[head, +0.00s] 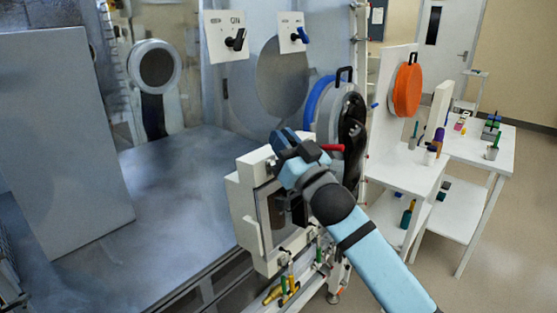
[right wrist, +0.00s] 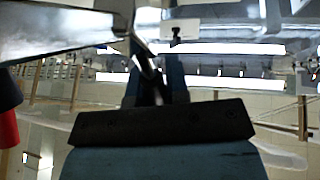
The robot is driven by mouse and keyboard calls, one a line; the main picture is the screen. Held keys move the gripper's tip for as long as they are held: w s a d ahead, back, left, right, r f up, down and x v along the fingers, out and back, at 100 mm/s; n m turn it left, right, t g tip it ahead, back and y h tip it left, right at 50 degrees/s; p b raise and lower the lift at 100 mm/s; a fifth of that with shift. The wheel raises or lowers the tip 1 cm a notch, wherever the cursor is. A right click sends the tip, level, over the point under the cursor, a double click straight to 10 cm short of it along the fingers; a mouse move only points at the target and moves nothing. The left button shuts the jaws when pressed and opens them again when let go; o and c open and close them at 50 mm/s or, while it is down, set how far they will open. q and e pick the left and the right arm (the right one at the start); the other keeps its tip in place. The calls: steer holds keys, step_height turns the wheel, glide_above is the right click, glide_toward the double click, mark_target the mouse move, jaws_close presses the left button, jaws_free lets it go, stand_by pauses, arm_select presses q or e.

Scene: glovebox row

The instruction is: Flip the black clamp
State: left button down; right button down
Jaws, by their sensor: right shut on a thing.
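My right gripper (head: 284,144) reaches in from the lower right to the top of the white box on the glovebox front. The right wrist view shows its two fingers (right wrist: 157,88) closed around a dark lever end. A shiny metal arm (right wrist: 142,50) leads to that lever, which looks like the black clamp (right wrist: 158,80). The fingers hide most of the clamp in the head view. A red handle (head: 332,147) sticks out just right of the gripper; a red and black part (right wrist: 8,120) shows at the left edge of the wrist view. My left gripper is out of view.
The white box (head: 246,199) stands below the gripper. A round black door (head: 352,130) is close behind it. A white bench (head: 408,165) with bottles stands right; the floor beyond is open.

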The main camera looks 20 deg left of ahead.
steer(key=shift+s+d+f+y+b, duration=0.1)
steer(key=shift+d+f+y+b, duration=0.15)
steer(key=shift+b, duration=0.4)
arm_select(q)
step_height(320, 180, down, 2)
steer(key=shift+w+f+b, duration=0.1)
steer(key=shift+b, duration=0.3)
arm_select(e)
steer(key=shift+d+r+m+t+y, duration=0.2)
steer(key=shift+m+t+y, duration=0.15)
steer(key=shift+t, duration=0.25)
steer(key=shift+r, duration=0.1)
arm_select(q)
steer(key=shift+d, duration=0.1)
arm_select(e)
steer(key=c, duration=1.1)
jaws_free()
steer(key=shift+s, duration=0.1)
steer(key=shift+s+d+f, duration=0.1)
steer(key=shift+d+f, duration=0.1)
steer(key=shift+f, duration=0.15)
arm_select(q)
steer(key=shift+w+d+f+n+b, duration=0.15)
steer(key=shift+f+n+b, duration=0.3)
steer(key=shift+b, duration=0.35)
arm_select(e)
steer(key=v, duration=1.3)
